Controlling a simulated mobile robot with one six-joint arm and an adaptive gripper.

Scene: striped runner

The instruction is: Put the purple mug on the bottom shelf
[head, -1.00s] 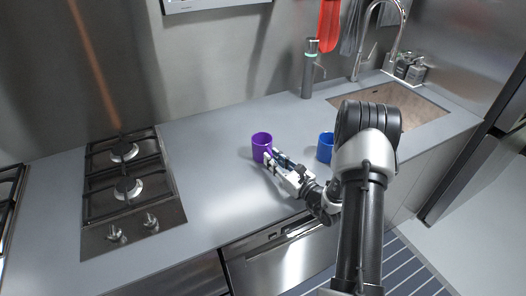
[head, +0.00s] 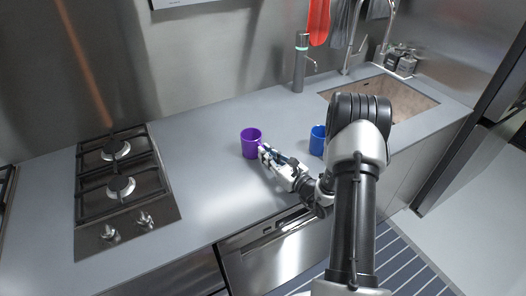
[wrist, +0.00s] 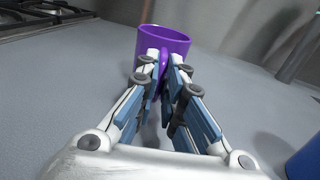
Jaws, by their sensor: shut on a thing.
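The purple mug (head: 250,143) stands upright on the grey counter, left of my arm in the head view. It also shows in the wrist view (wrist: 172,41), straight ahead between the fingertips. My gripper (head: 264,152) reaches the mug from its right side in the head view. In the wrist view the fingertips (wrist: 163,62) are closed on the near side of the mug, at what looks like its handle. The fingers hide the lower part of the mug there. No shelf shows in any view.
A blue mug (head: 317,141) stands to the right, close to my arm. A gas hob (head: 122,186) is at the left. A sink (head: 405,103) and a tall bottle-like dispenser (head: 300,65) are at the back right. The counter between hob and purple mug is clear.

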